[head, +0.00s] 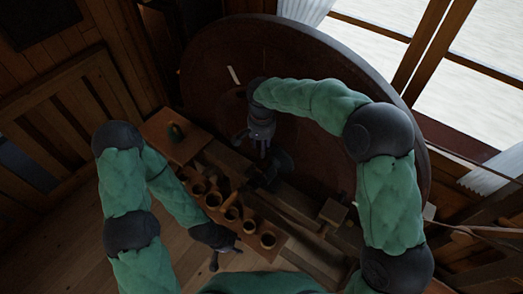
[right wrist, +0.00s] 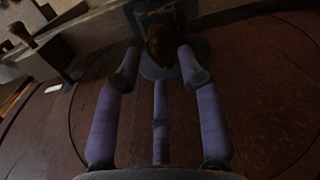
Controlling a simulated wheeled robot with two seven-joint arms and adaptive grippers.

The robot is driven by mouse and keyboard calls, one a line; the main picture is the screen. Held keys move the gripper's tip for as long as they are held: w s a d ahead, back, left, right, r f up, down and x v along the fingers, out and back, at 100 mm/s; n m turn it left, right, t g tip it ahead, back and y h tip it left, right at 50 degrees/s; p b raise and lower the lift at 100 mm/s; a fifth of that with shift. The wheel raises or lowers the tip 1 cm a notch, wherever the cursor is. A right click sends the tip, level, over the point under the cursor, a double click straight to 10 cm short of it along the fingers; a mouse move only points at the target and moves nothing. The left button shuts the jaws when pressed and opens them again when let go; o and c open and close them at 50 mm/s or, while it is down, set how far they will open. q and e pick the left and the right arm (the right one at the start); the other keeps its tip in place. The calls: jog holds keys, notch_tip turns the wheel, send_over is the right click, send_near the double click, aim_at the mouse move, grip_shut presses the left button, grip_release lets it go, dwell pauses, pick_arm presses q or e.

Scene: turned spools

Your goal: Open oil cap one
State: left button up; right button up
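My right gripper (head: 262,152) points down beside a dark lathe-like wooden machine, in front of a large round dark disc. In the right wrist view its fingers (right wrist: 160,85) are spread, with nothing between them. Just beyond the fingertips is a rounded dark brown piece (right wrist: 160,42) in a grey-blue holder (right wrist: 190,60); whether this is the oil cap I cannot tell. In the head view a dark rounded part (head: 282,164) sits right of the right gripper. My left gripper (head: 226,256) is low, near the row of cups, with fingers apart and nothing visible in it.
A wooden board (head: 268,257) with several round cups stands by my left gripper. A wooden panel (head: 178,149) at the left bears a small green item (head: 175,130). The large dark disc (head: 215,65) fills the back. A window (head: 460,80) is at the upper right.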

notch_tip(320, 180, down, 3)
jog(key=shift+s+f, duration=0.1)
jog(key=shift+s, duration=0.05)
jog(key=shift+f, duration=0.35)
grip_shut()
